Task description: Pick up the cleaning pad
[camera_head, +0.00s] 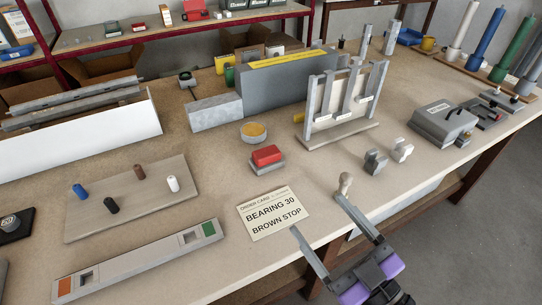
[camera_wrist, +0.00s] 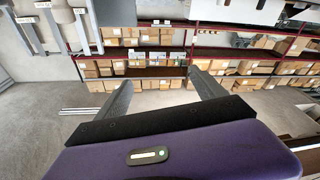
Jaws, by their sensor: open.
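A red block on a grey base (camera_head: 266,156) sits near the middle of the bench and looks most like the cleaning pad, though I cannot be sure. A round tin with a yellow-orange top (camera_head: 253,131) stands just behind it. My gripper (camera_head: 318,215) is open and empty at the bench's front edge, in front and to the right of the red block, with its fingers apart. In the wrist view my gripper (camera_wrist: 158,80) also shows spread fingers with nothing between them. The red block does not show clearly there.
An order card (camera_head: 274,213) reading "BEARING 30 BROWN STOP" lies left of my gripper. A small beige-topped knob (camera_head: 345,182) stands close by the fingertips. Grey and white pieces (camera_head: 376,161), an upright rack (camera_head: 343,103) and a pegged board (camera_head: 135,198) stand around.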

